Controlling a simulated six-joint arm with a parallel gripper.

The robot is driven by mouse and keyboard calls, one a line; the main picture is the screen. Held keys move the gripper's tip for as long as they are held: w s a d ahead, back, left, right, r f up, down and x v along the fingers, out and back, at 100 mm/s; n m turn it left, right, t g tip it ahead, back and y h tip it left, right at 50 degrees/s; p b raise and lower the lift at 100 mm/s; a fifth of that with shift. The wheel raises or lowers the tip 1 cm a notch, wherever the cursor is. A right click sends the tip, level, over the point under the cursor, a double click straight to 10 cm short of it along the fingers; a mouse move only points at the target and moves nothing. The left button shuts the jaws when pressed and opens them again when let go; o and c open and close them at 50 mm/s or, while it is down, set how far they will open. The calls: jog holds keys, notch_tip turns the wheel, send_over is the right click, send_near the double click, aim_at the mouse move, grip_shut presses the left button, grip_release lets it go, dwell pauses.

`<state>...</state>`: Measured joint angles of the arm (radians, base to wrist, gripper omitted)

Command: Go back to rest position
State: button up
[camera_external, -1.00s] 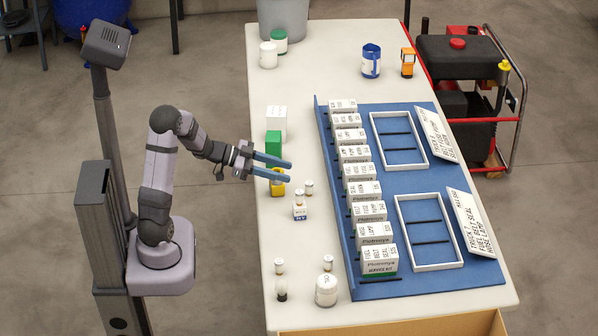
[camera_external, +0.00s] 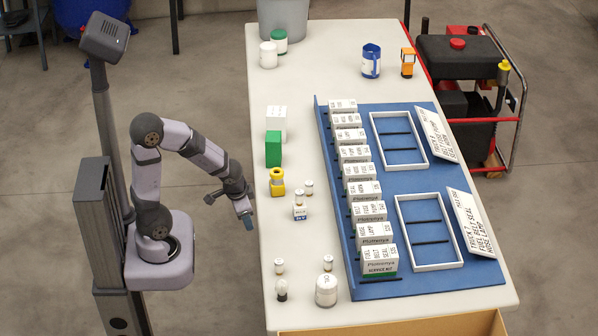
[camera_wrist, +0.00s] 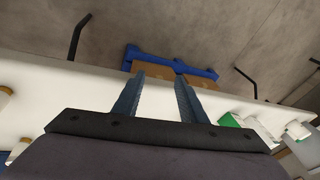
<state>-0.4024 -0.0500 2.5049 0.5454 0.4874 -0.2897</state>
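My gripper (camera_external: 248,221) hangs at the left of the white table, just off its long left edge, with its fingers pointing down. In the wrist view, its two blue fingers (camera_wrist: 160,92) stand apart with nothing held between them. The table's white edge (camera_wrist: 75,95) runs across the wrist view behind the fingers.
Along the table's (camera_external: 225,50) left side stand a green box (camera_external: 273,149), a white box (camera_external: 276,119), a yellow part (camera_external: 277,182) and several small bottles. A blue rack (camera_external: 400,180) holds a row of labelled boxes and two white frames.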

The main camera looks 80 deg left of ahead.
jog(key=s+d+f+m+g+h+b, duration=0.1)
jog(key=s+d+f+h+b, duration=0.2)
jog(key=d, duration=0.6)
jog(key=s+d+f+m+g+h+b, duration=0.1)
jog(key=d+f+m+b, duration=0.15)
jog(key=d+f, duration=0.45)
notch_tip(320, 180, up, 25)
jog(key=d+p, duration=0.1)
jog(key=p, duration=2.2)
jog(key=shift+w+d+n, duration=0.2)
jog(key=shift+w+n, duration=0.1)
jog(key=shift+n, duration=0.15)
